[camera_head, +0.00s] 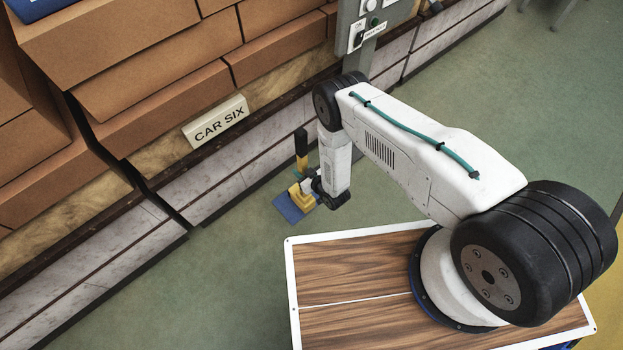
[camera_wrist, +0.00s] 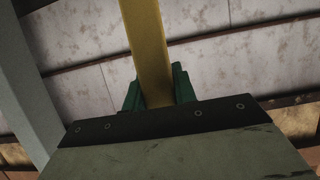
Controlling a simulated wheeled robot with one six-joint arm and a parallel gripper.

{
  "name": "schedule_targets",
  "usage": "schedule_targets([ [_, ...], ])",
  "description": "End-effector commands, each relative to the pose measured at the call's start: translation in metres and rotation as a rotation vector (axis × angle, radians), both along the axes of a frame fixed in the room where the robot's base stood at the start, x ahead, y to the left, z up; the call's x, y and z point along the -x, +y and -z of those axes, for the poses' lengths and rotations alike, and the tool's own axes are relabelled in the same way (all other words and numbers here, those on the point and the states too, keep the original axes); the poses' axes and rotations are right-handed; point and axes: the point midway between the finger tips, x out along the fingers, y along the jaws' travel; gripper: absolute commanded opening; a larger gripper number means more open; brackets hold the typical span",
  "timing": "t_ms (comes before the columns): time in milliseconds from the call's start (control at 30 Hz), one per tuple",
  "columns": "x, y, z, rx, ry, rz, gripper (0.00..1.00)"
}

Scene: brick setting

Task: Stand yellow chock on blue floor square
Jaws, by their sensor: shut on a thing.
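The yellow chock (camera_head: 301,197) is low by the floor in the head view, with an upright yellow handle and a black top. My gripper (camera_head: 308,183) is at the handle, at the end of my lowered arm. In the wrist view the yellow handle runs between the green fingers of my gripper (camera_wrist: 158,88), which is shut on it. The blue floor square (camera_head: 287,209) shows beneath and to the left of the chock, which covers part of it. I cannot tell whether the chock's base touches the square.
The stone-faced platform edge (camera_head: 217,187) runs close behind the square, with stacked brown blocks and a "CAR SIX" sign (camera_head: 216,123) above it. A grey control post (camera_head: 362,45) stands behind my arm. Green floor (camera_head: 225,275) is open at the front left and far right.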

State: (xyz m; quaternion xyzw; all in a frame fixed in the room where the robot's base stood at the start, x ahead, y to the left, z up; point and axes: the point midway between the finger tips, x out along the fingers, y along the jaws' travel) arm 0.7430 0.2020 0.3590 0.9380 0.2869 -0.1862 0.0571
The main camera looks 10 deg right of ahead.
Motion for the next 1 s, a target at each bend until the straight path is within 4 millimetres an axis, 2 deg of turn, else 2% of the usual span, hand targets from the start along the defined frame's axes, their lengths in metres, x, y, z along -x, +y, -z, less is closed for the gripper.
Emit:
schedule_targets([
  [100,-0.014,0.011,0.0,-0.003,-0.005,-0.001,0.0],
  [467,-0.028,0.022,0.001,-0.003,-0.004,-0.001,0.0],
  [800,-0.027,0.022,0.03,-0.002,-0.003,0.0,0.0],
  [1000,-0.027,0.022,0.036,-0.003,-0.004,0.0,0.0],
])
